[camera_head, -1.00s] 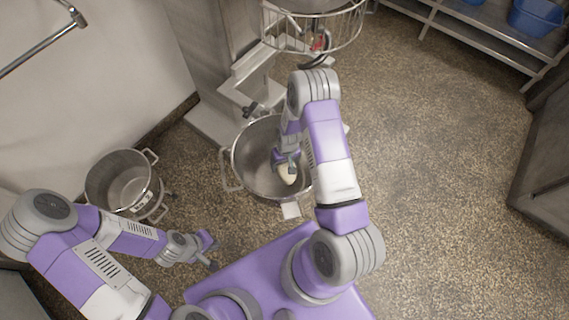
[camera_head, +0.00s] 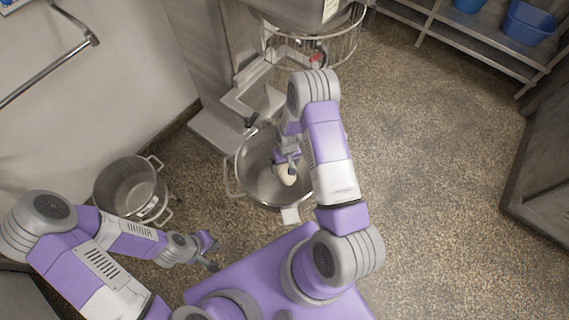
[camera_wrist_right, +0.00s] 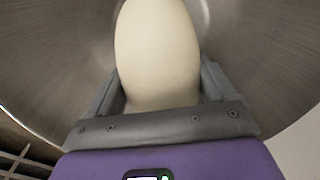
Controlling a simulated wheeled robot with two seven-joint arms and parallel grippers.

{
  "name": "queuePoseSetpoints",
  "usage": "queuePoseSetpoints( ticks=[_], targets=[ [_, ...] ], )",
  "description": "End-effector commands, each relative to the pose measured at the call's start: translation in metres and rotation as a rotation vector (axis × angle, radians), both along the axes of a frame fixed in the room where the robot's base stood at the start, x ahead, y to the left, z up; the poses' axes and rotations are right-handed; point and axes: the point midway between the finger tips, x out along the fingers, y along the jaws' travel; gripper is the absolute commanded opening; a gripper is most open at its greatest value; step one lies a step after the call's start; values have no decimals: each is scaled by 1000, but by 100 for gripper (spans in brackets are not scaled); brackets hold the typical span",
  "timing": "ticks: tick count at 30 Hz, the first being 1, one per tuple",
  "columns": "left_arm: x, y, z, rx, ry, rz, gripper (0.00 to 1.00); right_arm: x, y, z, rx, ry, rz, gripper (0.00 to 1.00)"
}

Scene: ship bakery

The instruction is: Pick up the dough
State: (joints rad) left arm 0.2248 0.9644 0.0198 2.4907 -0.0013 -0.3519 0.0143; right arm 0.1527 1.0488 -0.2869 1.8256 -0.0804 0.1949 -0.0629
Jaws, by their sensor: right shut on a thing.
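The dough (camera_head: 288,175) is a pale, smooth oval lump inside the metal mixing bowl (camera_head: 252,172) in the head view. My right gripper (camera_head: 287,165) reaches down into the bowl and is shut on the dough. In the right wrist view the dough (camera_wrist_right: 157,50) sits between the two grey fingers of my right gripper (camera_wrist_right: 158,88), with the curved bowl wall (camera_wrist_right: 60,50) around it. I cannot tell whether the dough touches the bowl's bottom. My left gripper (camera_head: 211,254) is open and empty, low at the left, apart from the bowl.
A mixer stand (camera_head: 225,75) with a wire guard (camera_head: 335,45) stands behind the bowl. A second metal pot (camera_head: 128,183) stands on the floor at the left. A shelf with a blue bin (camera_head: 530,22) is at the back right. The speckled floor at the right is clear.

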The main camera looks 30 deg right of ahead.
Motion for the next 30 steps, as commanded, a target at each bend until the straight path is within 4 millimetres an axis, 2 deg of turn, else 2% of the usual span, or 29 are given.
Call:
queuePoseSetpoints(
  ticks=[1,30],
  targets=[
    [0,0,7,0,0,0,0,1,0,8,0,-2,0,16],
    [0,0,73,0,0,0,0,1,0,73,0,-2,0,16]
  ],
)
